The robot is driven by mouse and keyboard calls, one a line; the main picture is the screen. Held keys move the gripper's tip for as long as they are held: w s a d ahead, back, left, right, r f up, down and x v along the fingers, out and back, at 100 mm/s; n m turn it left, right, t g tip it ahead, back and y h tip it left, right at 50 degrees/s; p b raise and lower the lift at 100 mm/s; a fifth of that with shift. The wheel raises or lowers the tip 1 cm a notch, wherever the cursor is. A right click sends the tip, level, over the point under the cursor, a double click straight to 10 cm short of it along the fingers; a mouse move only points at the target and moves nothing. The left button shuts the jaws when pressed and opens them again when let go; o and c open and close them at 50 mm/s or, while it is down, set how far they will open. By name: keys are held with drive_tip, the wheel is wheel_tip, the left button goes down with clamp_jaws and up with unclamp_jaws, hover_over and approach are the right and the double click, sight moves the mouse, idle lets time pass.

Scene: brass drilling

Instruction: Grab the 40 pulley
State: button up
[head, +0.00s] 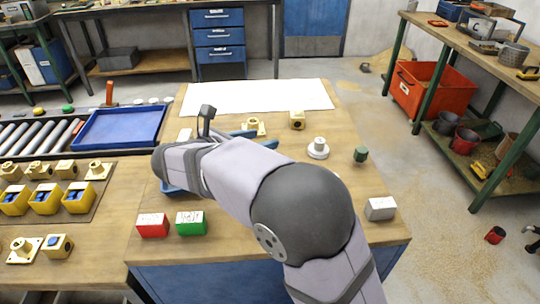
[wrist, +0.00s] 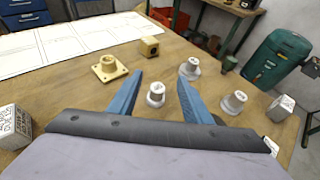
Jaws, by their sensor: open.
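Several pale grey stepped pulleys stand on the wooden table. In the wrist view, one pulley (wrist: 156,94) shows between the fingers of my gripper (wrist: 159,77), one (wrist: 190,68) stands just beyond the right fingertip, and another (wrist: 235,102) stands right of the right finger. No number is readable on them, so I cannot tell which is the 40. In the head view, one pulley (head: 318,150) stands right of my gripper (head: 267,138); my arm hides much of the area near the others. My gripper is open and holds nothing; contact with the middle pulley cannot be told.
A brass flanged part (wrist: 109,68) and a brass block (wrist: 149,46) lie beyond the fingers. A green cylinder (head: 361,155) and a grey block (head: 380,208) stand to the right. Red (head: 152,226) and green (head: 190,224) blocks sit near the front. White paper (head: 260,97) covers the back.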

drive_tip(key=shift+f, duration=0.5)
wheel_tip(320, 180, down, 4)
drive_tip(key=shift+r, duration=0.1)
drive_tip(key=shift+x, duration=1.05)
drive_tip(key=shift+w+d, duration=0.3)
clamp_jaws()
